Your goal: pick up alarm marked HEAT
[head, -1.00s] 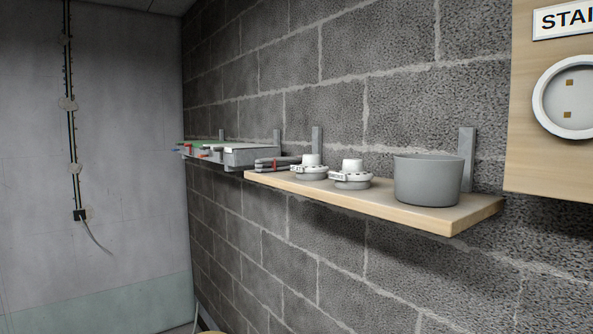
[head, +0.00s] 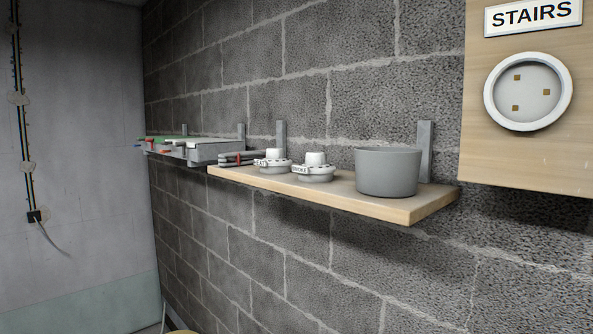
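Two white round alarms stand on a wooden shelf (head: 345,190) on the block wall. The left alarm (head: 272,163) is partly overlapped by the right alarm (head: 314,168) or close beside it. Each has a domed top and a label tag on its front left side. The lettering on both tags is too small to read, so I cannot tell which one is marked HEAT. Neither of my grippers is in view.
A grey round tub (head: 388,172) stands on the shelf right of the alarms. Dark grey items with a red band (head: 239,159) lie at its left end. Farther left is another shelf with grey boxes (head: 215,150). A STAIRS board (head: 530,165) with a round white base (head: 528,91) hangs right.

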